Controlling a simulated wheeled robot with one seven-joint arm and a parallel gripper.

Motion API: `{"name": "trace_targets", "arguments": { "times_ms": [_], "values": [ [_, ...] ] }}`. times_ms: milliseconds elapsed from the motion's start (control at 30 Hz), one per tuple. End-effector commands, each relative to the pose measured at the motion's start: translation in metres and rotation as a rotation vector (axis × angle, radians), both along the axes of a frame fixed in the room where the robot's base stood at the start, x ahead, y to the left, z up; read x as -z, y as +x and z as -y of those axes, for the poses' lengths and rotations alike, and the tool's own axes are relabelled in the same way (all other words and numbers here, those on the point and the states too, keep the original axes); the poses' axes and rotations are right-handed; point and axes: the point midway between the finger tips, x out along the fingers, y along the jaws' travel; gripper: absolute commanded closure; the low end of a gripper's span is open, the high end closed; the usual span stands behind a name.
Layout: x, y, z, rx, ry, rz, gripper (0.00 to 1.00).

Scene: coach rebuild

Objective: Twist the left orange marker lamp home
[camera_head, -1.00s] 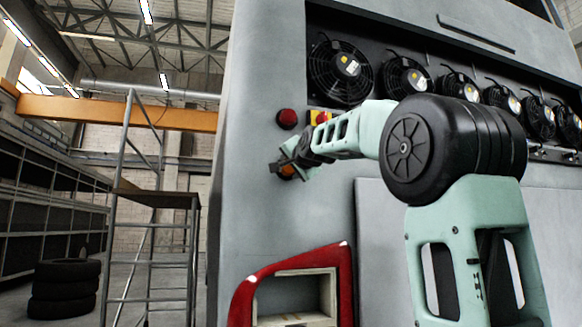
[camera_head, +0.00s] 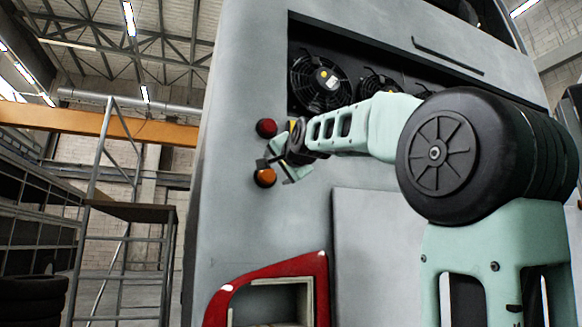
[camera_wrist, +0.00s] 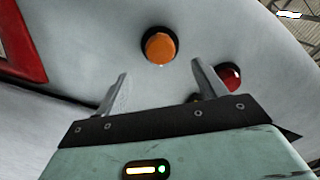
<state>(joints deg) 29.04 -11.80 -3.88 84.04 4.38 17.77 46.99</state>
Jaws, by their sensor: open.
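The orange marker lamp (camera_head: 265,178) is a round lens in a dark ring on the grey coach panel, below a round red lamp (camera_head: 266,128). In the wrist view the orange lamp (camera_wrist: 160,47) sits beyond and between my fingertips, with a visible gap to both. My gripper (camera_head: 277,166) is open and empty, just to the right of the orange lamp in the head view. Its two fingers (camera_wrist: 160,75) stand apart in the wrist view. The red lamp (camera_wrist: 230,77) shows beside the right finger. Whether the orange lamp is fully seated cannot be told.
A red-framed recess (camera_head: 318,285) lies below the lamps. Fans (camera_head: 318,84) fill an open bay at the upper right. A yellow part shows behind my gripper. A step platform (camera_head: 128,210) stands on the left, with stacked tyres (camera_head: 30,300) at the lower left.

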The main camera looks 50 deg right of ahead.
Motion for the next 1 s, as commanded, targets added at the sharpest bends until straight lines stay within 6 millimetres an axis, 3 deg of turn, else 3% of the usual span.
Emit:
{"name": "trace_targets", "arguments": {
  "times_ms": [167,400,700,1000],
  "values": [
    [0.004,-0.038,-0.023,0.001,-0.003,0.004,0.3],
    [0.007,-0.06,-0.036,0.001,-0.003,0.002,0.3],
    [0.003,-0.079,-0.049,0.0,-0.001,0.001,0.3],
    [0.0,-0.083,-0.051,0.001,0.0,-0.001,0.3]
  ]
}}
